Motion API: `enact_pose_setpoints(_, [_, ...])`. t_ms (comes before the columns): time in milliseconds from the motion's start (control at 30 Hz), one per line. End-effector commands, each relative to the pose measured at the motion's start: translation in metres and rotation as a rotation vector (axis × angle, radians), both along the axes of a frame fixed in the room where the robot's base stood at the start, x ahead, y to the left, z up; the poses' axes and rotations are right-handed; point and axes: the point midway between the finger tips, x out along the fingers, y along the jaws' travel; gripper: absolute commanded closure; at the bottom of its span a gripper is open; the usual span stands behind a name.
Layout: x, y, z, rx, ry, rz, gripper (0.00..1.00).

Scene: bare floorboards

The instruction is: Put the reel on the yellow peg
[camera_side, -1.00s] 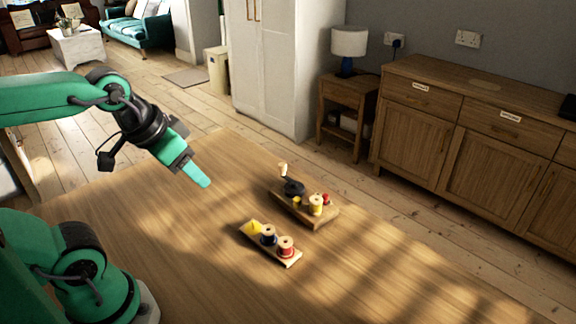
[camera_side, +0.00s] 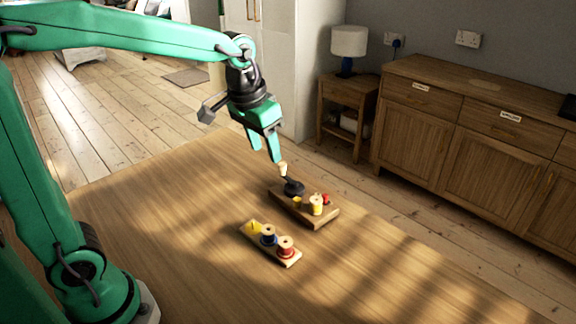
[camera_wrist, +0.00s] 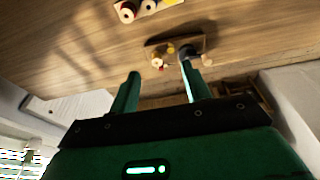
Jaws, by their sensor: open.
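The near wooden board (camera_side: 292,262) has a yellow peg (camera_side: 253,227) at its left end, with no reel on it. A blue reel (camera_side: 268,235) and a red reel (camera_side: 285,246) stand upright beside it. A reel with yellow thread (camera_side: 316,205) stands upright on the front right part of the far board (camera_side: 322,220). My gripper (camera_side: 265,157) is open and empty, pointing down above the back left end of the far board, near a dark object (camera_side: 292,187). In the wrist view my fingers (camera_wrist: 160,72) are apart, with the far board (camera_wrist: 160,43) beyond them.
The dark object has a pale top and stands at the far board's back left end. Small red (camera_side: 326,198) and yellow (camera_side: 297,202) items lie near the yellow reel. The tabletop (camera_side: 180,240) around both boards is clear. A cabinet (camera_side: 440,140) stands beyond.

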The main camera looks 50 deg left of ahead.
Motion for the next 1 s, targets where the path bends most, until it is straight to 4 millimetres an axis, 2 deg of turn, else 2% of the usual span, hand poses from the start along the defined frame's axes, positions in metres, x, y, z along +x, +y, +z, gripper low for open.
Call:
enact_pose_setpoints(100, [0.023,-0.005,-0.013,0.002,0.038,-0.004,0.52])
enact_pose_setpoints(367, [0.069,-0.017,-0.045,0.006,0.11,-0.011,0.52])
enact_pose_setpoints(600, [0.106,-0.028,-0.084,0.01,0.177,-0.016,0.52])
enact_pose_setpoints(800, [0.128,-0.036,-0.115,0.015,0.22,-0.019,0.52])
enact_pose_setpoints(1000, [0.137,-0.04,-0.131,0.017,0.239,-0.021,0.52])
